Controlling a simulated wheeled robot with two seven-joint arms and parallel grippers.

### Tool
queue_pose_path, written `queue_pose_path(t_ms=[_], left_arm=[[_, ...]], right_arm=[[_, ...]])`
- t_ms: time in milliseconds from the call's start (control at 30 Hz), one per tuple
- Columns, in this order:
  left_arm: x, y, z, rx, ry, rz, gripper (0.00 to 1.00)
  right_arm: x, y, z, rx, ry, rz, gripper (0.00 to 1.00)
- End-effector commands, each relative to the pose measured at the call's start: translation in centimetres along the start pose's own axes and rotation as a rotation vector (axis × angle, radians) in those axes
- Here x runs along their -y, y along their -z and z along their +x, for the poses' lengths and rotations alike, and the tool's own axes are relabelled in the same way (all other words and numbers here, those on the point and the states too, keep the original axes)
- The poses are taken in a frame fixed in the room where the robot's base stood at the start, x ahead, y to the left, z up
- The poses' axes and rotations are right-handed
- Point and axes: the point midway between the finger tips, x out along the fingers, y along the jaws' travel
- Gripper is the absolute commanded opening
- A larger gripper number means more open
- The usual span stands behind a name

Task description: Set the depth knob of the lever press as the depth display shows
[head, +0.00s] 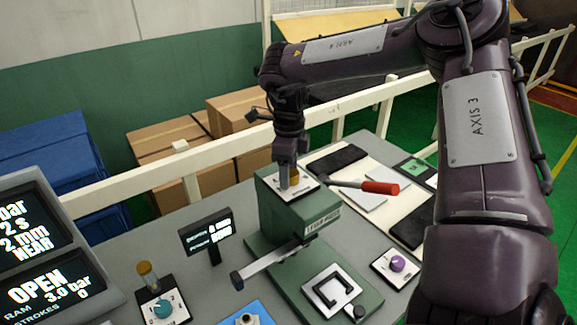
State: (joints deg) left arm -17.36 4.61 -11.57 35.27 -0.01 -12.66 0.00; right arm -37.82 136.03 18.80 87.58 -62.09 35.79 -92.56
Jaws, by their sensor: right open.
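The green lever press (303,219) stands on the table in the middle of the view. On its top is a pale plate with dial marks (307,186), and my right gripper (289,181) points down over it, open. A brownish knob-like part (295,178) shows at the fingertips; I cannot tell whether the fingers touch it. The press's lever has a red handle (380,187) reaching right. The small black depth display (207,236) stands left of the press; its upper line seems to end in mm, but its digits are too small to read surely. My left gripper is out of view.
A teal knob (163,308) and an amber-topped post (149,276) are at the front left, near a large readout panel (40,265). A purple knob (397,264) sits right of the press. A cream rail (160,175) runs behind the table, with cardboard boxes (165,142) beyond.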

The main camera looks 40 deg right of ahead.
Motion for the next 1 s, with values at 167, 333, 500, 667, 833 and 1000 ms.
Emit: queue_pose_path(t_ms=[167, 333, 500, 667, 833, 1000], left_arm=[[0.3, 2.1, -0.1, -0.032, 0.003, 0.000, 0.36], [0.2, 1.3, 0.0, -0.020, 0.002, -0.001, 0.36], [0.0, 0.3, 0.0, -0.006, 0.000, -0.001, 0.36], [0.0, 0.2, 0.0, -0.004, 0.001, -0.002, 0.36], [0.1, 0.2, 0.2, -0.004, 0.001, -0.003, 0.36], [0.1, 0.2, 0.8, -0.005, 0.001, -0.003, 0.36]], right_arm=[[0.0, 0.0, 0.1, 0.000, 0.000, 0.000, 0.59], [0.0, 0.0, 0.1, 0.000, 0.000, 0.000, 0.45], [0.0, 0.0, 0.1, 0.000, 0.000, 0.000, 0.23], [0.0, 0.0, 0.1, 0.000, 0.000, 0.002, 0.15], [0.0, 0.0, 0.1, 0.001, 0.001, 0.027, 0.15], [0.0, 0.0, 0.2, 0.000, 0.001, 0.100, 0.15]])
